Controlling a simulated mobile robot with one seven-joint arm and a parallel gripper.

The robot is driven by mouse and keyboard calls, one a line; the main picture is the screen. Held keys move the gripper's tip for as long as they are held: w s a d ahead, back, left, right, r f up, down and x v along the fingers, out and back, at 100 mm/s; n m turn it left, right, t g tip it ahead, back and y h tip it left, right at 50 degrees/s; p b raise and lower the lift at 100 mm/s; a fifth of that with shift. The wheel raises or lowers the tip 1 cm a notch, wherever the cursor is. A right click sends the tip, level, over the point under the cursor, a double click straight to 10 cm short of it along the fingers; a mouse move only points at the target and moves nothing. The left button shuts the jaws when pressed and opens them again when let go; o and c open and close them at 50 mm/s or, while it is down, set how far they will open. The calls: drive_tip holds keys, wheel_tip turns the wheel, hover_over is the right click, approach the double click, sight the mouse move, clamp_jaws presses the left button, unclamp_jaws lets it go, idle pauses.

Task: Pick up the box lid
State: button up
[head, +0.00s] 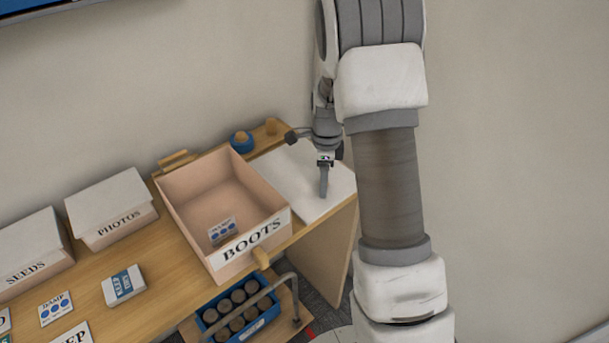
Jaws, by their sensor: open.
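The open BOOTS box (254,248) stands on the wooden table, pinkish inside, with a small card with blue dots lying in it. A flat white panel, which looks like its box lid (290,181), lies on the table just right of the box. My gripper (323,194) points down over the right part of the lid. It is open, seen nearly edge-on, with nothing visible between its fingers. I cannot tell whether the fingertips touch the lid. Part of the lid's far edge is hidden behind my gripper.
Closed boxes marked PHOTOS (112,208) and SEEDS (32,252) stand left. A blue crate of dark cylinders (238,312) is below the front edge. The wall is close behind.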

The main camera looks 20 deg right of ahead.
clamp_jaws()
drive_tip(key=shift+r, duration=0.1)
idle(0.3)
